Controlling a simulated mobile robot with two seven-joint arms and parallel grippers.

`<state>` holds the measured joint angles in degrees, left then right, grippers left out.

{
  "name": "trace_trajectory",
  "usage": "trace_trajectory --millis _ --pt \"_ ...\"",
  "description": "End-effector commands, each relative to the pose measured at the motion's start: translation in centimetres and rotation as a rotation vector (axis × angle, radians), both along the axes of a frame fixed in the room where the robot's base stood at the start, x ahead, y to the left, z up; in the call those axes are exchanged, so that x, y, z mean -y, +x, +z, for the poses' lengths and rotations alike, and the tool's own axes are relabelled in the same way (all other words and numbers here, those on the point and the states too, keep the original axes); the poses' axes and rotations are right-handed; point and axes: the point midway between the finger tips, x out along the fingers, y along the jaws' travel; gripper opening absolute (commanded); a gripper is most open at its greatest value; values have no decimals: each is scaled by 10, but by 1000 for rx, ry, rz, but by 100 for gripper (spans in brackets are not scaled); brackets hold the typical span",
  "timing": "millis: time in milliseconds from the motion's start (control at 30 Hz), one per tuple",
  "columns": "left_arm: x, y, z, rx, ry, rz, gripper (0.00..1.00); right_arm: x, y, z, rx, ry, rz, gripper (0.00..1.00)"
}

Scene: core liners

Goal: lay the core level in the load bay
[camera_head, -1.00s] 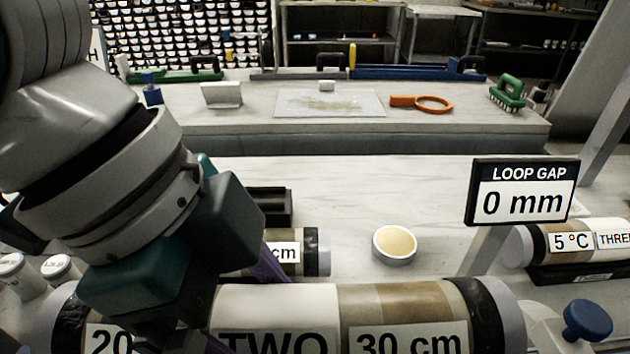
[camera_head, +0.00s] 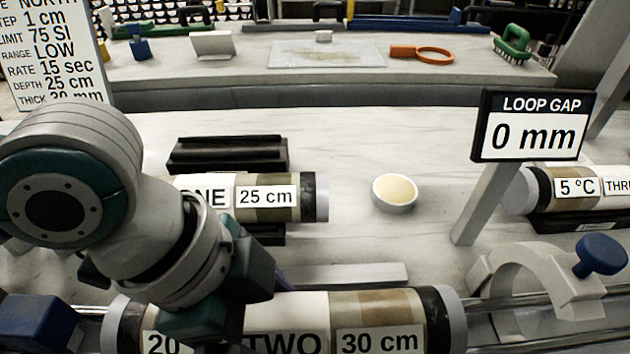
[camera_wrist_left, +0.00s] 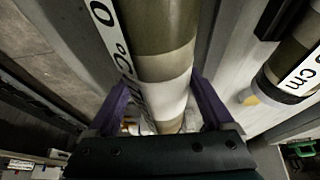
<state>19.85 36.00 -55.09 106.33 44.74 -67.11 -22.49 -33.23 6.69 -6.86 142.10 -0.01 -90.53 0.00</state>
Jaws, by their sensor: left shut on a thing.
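Core TWO (camera_head: 375,305) is a long banded cylinder with dark bands and pale end caps, lying sideways across the front in the head view. It looks about level there. My left gripper (camera_wrist_left: 163,105) is shut around its middle, with purple fingers on both sides; the core (camera_wrist_left: 160,40) runs up between them in the wrist view. In the head view my left arm hides part of the core's label. The core is over or between metal rails (camera_head: 483,308); I cannot tell whether it touches any support. The bay beneath is mostly hidden. My right gripper is out of view.
A pale loop arch (camera_head: 545,270) with a blue knob (camera_head: 600,254) stands right of the core. The LOOP GAP sign (camera_head: 532,126) reads 0 mm. Core ONE (camera_head: 275,198) and core THREE (camera_head: 570,188) lie behind. A round cream-topped dish (camera_head: 395,192) sits between them.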

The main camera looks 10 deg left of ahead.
Motion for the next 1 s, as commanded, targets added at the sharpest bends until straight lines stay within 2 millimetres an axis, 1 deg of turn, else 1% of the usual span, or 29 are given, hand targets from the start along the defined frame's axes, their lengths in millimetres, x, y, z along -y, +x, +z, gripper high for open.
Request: trace_trajectory --millis 33,267,300,367,400,633,733,867,1000 --pt "2 2 3 7 -7 0 0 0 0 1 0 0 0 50" --pt "2 2 1 5 -7 0 0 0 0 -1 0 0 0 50" --pt "0 0 -1 0 -1 0 90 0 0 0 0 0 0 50" --pt "0 0 -1 0 -1 0 97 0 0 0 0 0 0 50" --pt "0 0 -1 0 0 0 100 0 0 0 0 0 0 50" --pt "0 0 0 0 -1 0 100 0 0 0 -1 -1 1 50" --pt "-2 0 7 2 0 1 100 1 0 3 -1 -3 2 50" --pt "-10 -2 28 3 0 0 100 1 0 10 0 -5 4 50" --pt "-22 -5 59 5 0 0 100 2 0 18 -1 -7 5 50"
